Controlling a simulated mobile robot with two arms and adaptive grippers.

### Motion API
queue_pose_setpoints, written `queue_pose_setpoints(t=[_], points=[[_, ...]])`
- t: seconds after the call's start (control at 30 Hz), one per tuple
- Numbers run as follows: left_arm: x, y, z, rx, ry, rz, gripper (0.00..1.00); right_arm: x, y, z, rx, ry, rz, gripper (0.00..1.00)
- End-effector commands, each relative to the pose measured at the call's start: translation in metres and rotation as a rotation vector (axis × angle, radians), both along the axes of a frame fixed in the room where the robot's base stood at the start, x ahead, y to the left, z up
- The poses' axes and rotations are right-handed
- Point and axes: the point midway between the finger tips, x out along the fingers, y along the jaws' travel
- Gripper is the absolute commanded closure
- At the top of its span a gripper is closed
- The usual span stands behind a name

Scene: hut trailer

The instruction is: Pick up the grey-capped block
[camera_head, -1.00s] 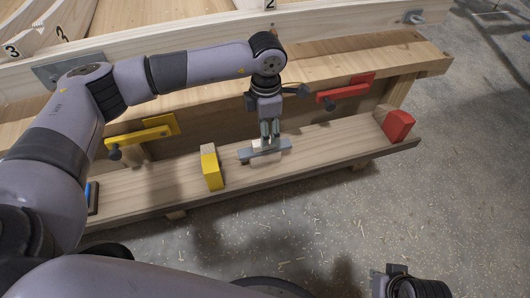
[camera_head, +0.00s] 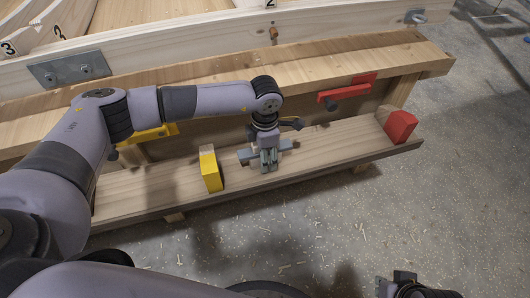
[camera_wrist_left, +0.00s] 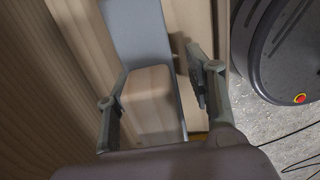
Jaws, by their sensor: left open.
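The grey-capped block stands on the lower wooden shelf, its grey part (camera_head: 286,144) sticking out on both sides of my left gripper (camera_head: 268,164). The gripper hides most of the block in the head view. In the left wrist view, the pale wooden part (camera_wrist_left: 152,100) and the grey part (camera_wrist_left: 138,30) lie in front of the open left gripper (camera_wrist_left: 158,100). One finger is on each side of the wooden part; I cannot tell whether either touches it. My right gripper (camera_head: 405,286) shows only in part at the bottom edge, and its jaws cannot be made out.
A yellow block (camera_head: 212,176) stands just left on the same shelf (camera_head: 330,150); a red block (camera_head: 400,127) stands at its right end. A red handle (camera_head: 345,93) and a yellow handle (camera_head: 150,136) sit on the panel behind. Bare shelf lies between the grey-capped and red blocks.

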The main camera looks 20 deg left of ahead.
Motion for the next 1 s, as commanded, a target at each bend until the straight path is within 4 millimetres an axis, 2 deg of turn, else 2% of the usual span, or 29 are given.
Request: queue_pose_setpoints(t=[0.07,0.8,1.0], points=[[0.0001,-0.0001,0.0006,0.0,0.0,0.0,0.52,-0.0001,0.0,0.0002,0.0,0.0,0.0,1.0],[0.0003,0.0001,0.0011,0.0,0.0,0.001,1.0,0.0001,0.0,0.0,0.0,0.0,0.0,1.0],[0.0003,0.0001,0.0011,0.0,0.0,0.001,1.0,0.0001,0.0,0.0,0.0,0.0,0.0,1.0]])
